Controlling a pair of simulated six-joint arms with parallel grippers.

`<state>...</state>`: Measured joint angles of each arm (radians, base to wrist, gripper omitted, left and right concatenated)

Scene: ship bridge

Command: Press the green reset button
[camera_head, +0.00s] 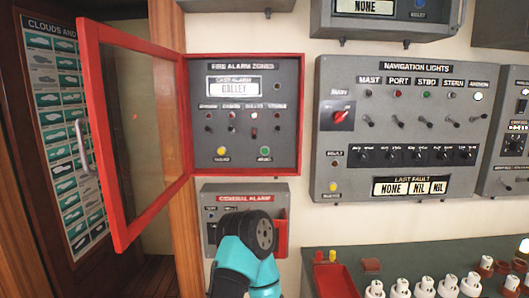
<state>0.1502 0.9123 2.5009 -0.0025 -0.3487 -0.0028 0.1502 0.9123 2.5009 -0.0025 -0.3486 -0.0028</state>
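A green button (265,152) sits at the lower right of the fire alarm zones panel (243,138), with a label under it too small to read surely. A yellow button (222,152) sits to its left. The red-framed glass door (189,182) of this panel stands open to the left. A teal link of one of my arms with a dark round end shows below the panel, in front of the general alarm box (211,196). I cannot tell which arm it is. Neither gripper shows, and nothing covers the green button.
The general alarm box is partly hidden by my arm link. A navigation lights panel (400,85) with several switches is on the wall to the right. A dark counter (400,258) at lower right holds several white bulbs and a red tray (335,280). A sign chart (70,130) hangs at left.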

